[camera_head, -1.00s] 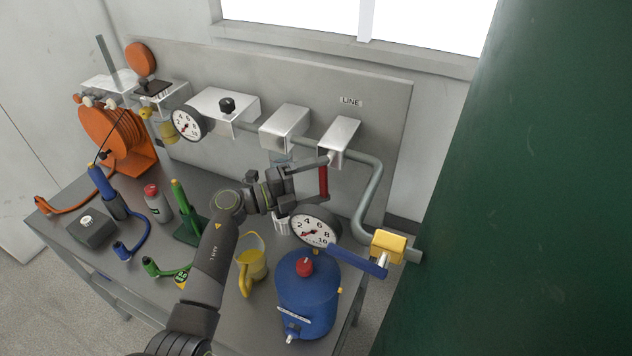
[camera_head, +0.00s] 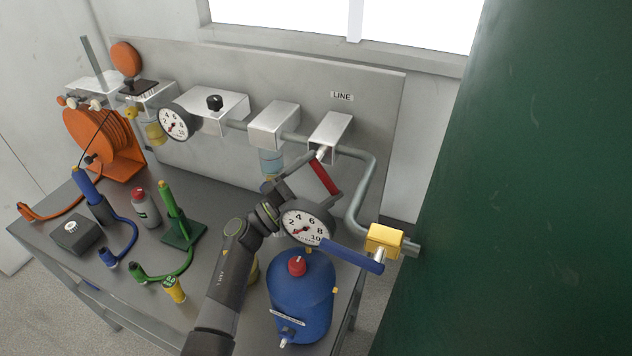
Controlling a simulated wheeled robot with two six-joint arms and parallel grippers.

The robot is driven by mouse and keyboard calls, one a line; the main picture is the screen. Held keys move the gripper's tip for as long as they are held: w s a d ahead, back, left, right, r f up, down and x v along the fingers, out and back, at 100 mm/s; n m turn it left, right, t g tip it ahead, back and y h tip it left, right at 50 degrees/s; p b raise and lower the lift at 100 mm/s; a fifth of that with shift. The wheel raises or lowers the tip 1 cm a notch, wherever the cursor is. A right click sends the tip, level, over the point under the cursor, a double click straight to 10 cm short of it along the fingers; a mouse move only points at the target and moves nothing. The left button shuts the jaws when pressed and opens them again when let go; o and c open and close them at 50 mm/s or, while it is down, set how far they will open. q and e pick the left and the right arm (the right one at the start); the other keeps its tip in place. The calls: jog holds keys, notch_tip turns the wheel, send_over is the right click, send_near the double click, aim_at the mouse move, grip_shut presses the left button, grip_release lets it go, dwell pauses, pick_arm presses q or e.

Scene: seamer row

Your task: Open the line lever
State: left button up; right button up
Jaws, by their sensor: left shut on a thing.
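The line lever (camera_head: 325,178) is a red handle below the silver valve block (camera_head: 330,134), under the LINE label (camera_head: 342,97). It slants, with its upper end at the block's underside and its lower end down to the right. My left gripper (camera_head: 324,181) is shut on the red lever, with one finger toward its upper end and the other toward its lower end. The wrist and fingers partly cover the area around it. My right gripper is not in view.
A dial gauge (camera_head: 306,226) sits close below the gripper, above a blue tank (camera_head: 301,290). A blue lever (camera_head: 352,257) on a yellow valve (camera_head: 385,240) is at the right. A green wall surface (camera_head: 490,200) closes the right side. Torches and a bottle (camera_head: 146,208) stand left.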

pick_arm(q)
jog(key=shift+f, duration=0.1)
dwell(0.3)
jog(key=o, duration=1.2)
jog(key=shift+c, duration=0.2)
jog(key=b+v, duration=0.6)
jog(key=v, duration=1.1)
jog(key=shift+s+a, duration=0.15)
jog(key=shift+a, duration=0.05)
